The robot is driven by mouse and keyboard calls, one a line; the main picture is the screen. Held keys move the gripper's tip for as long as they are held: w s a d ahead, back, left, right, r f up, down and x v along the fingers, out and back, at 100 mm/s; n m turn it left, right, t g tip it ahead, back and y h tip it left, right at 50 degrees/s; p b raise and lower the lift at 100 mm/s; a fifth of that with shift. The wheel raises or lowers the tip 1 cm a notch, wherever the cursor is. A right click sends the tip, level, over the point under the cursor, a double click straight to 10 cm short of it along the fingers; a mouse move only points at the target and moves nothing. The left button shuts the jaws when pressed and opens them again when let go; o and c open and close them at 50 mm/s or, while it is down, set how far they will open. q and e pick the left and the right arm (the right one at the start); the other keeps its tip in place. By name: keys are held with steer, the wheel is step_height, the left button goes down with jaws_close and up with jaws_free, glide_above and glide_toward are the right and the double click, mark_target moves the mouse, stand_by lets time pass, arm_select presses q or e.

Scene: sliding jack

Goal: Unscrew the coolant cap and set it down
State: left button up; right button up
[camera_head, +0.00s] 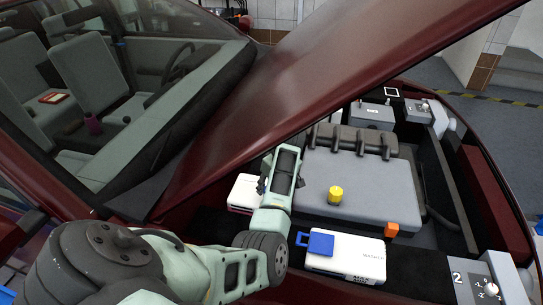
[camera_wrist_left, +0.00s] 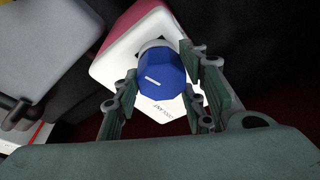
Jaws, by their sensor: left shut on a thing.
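The coolant reservoir is a white tank with a red-pink part; it shows in the head view (camera_head: 243,188), partly behind my left arm, and in the left wrist view (camera_wrist_left: 117,47). Its coolant cap (camera_wrist_left: 162,76) is blue with a white mark and sits at the white neck; I cannot tell whether it is seated or raised. My left gripper (camera_wrist_left: 162,82) is shut on the cap, with a finger on each side. In the head view my left gripper (camera_head: 270,188) hides the cap. My right gripper is not in view.
The grey engine cover (camera_head: 360,185) carries a yellow cap (camera_head: 335,195). An orange block (camera_head: 391,230) is beside it. The raised red hood (camera_head: 290,90) hangs over the bay.

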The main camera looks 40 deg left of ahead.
arm_select(q)
steer(key=shift+n, duration=0.5)
steer(key=shift+a+p+v, duration=0.25)
steer(key=shift+p+v, duration=0.8)
steer(key=shift+p, duration=0.6)
stand_by(0.9)
steer(key=shift+r+p, duration=0.7)
steer(key=shift+p, duration=0.1)
